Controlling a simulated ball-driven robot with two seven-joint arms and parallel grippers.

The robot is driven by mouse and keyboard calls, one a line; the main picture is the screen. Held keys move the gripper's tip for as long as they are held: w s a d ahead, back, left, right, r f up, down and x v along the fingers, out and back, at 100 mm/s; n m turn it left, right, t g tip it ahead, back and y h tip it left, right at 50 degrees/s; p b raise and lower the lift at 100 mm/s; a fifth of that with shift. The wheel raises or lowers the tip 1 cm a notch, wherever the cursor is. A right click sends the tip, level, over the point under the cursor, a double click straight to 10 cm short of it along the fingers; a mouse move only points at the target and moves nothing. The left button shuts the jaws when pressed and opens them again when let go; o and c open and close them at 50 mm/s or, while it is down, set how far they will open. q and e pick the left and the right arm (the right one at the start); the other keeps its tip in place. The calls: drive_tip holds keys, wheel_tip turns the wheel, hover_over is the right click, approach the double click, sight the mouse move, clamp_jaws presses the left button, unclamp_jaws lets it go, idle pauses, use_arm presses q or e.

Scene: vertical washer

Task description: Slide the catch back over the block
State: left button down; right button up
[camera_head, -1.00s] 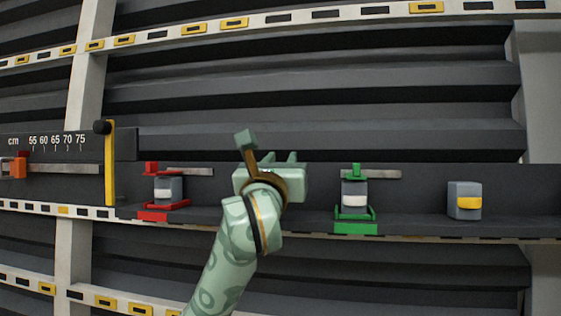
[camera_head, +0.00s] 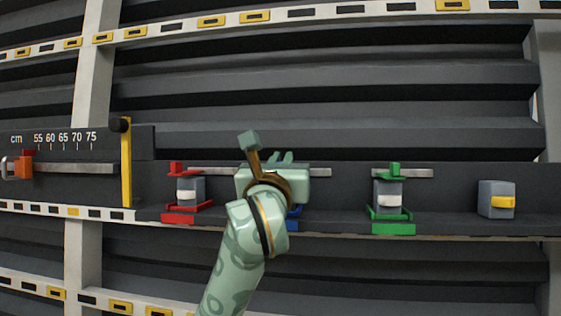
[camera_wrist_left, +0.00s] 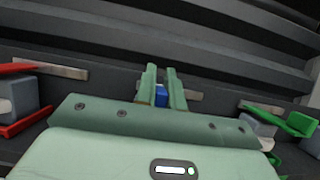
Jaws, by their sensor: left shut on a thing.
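My left gripper (camera_head: 282,157) is in front of the ledge, between the red and green stations. In the left wrist view its two fingers (camera_wrist_left: 166,88) are shut on a small blue catch (camera_wrist_left: 161,96). A bit of blue holder (camera_head: 296,216) shows low beside my wrist. My arm hides the rest of that station, so I cannot see its block. My right gripper is not in view.
The red catch (camera_head: 176,168) and red holder (camera_head: 183,215) are left, with a grey block between. The green catch (camera_head: 395,169) and green holder (camera_head: 393,228) are right. A grey block with a yellow band (camera_head: 496,200) stands farther right. A yellow upright lever (camera_head: 126,165) is left.

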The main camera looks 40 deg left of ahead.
use_arm(q)
drive_tip(key=c, duration=1.5)
unclamp_jaws()
drive_tip(key=shift+s+a, duration=0.15)
drive_tip(key=shift+a, duration=0.05)
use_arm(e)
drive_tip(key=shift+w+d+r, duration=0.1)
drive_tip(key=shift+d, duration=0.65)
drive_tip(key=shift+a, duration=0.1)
